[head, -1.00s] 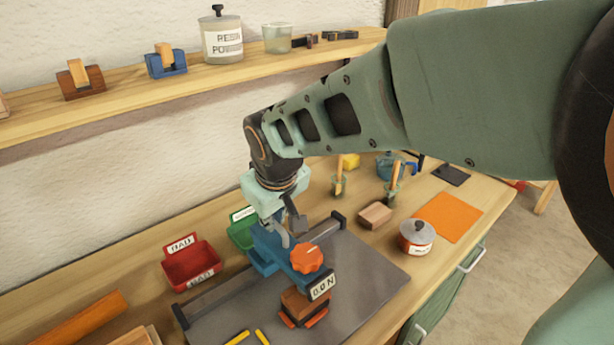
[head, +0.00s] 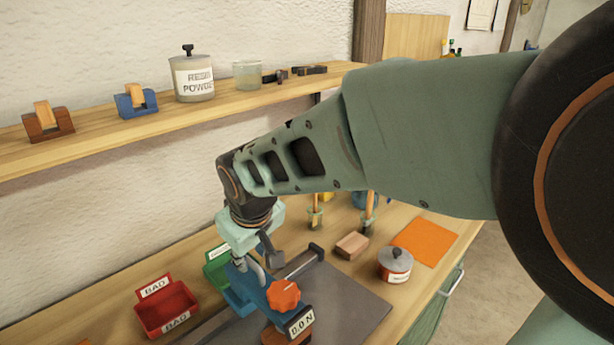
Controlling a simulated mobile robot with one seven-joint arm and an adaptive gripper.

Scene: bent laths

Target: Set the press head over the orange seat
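The blue press head (head: 254,288) has an orange knob (head: 284,295) and a label reading 0.0 N (head: 300,322). It sits on a dark rail (head: 299,262) over a grey plate (head: 352,300). My gripper (head: 262,262) is at the rear of the press head, fingers pointing down; the view does not show whether they are closed on it. A brown wooden block (head: 286,338) shows just under the head's front end, cut off by the bottom edge. The orange seat cannot be made out now.
A red bin (head: 167,308) marked BAD and a green bin (head: 216,265) stand left of the press. A wooden block (head: 352,245), a lidded pot (head: 395,264) and an orange sheet (head: 425,239) lie to the right. A shelf (head: 90,147) runs above. My arm covers the upper right.

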